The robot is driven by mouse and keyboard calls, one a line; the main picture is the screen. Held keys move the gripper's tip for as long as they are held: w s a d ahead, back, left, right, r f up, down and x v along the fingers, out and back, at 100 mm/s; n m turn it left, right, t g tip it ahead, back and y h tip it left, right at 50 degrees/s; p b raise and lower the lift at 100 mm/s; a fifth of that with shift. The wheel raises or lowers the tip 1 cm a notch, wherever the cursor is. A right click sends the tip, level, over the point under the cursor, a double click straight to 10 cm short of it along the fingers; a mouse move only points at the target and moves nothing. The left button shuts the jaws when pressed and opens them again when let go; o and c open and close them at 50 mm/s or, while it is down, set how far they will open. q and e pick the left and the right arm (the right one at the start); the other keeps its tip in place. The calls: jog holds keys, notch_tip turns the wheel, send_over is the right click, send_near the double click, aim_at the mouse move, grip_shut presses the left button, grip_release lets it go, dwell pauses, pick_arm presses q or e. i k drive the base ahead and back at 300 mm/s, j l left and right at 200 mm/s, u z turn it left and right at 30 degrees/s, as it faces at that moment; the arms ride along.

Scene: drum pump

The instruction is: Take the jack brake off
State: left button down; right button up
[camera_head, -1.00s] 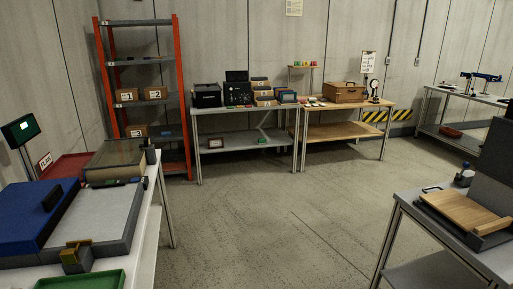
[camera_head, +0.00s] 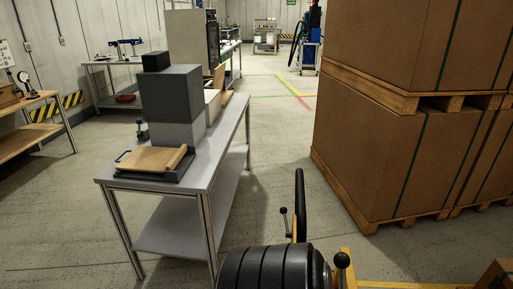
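I cannot pick out the jack or its brake for certain. At the bottom edge stands a black ribbed cylinder (camera_head: 272,268). A thin lever with a black ball knob (camera_head: 283,211) rises behind it. A tall black curved bar or wheel rim (camera_head: 300,205) stands beside that lever. A second black ball knob (camera_head: 342,261) sits on yellow metalwork (camera_head: 350,275) at the right of the cylinder. The lower parts are cut off by the frame edge. Neither of my grippers is in view.
A grey table (camera_head: 222,170) with a wooden board (camera_head: 152,159) and grey blocks (camera_head: 172,95) stands left of centre. Large cartons (camera_head: 385,155) on wooden pallets (camera_head: 345,196) fill the right. Open floor (camera_head: 268,150) runs between them. Blue equipment (camera_head: 312,25) stands far back.

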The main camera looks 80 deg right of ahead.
aim_at(283, 210)
jog(key=z, duration=3.75)
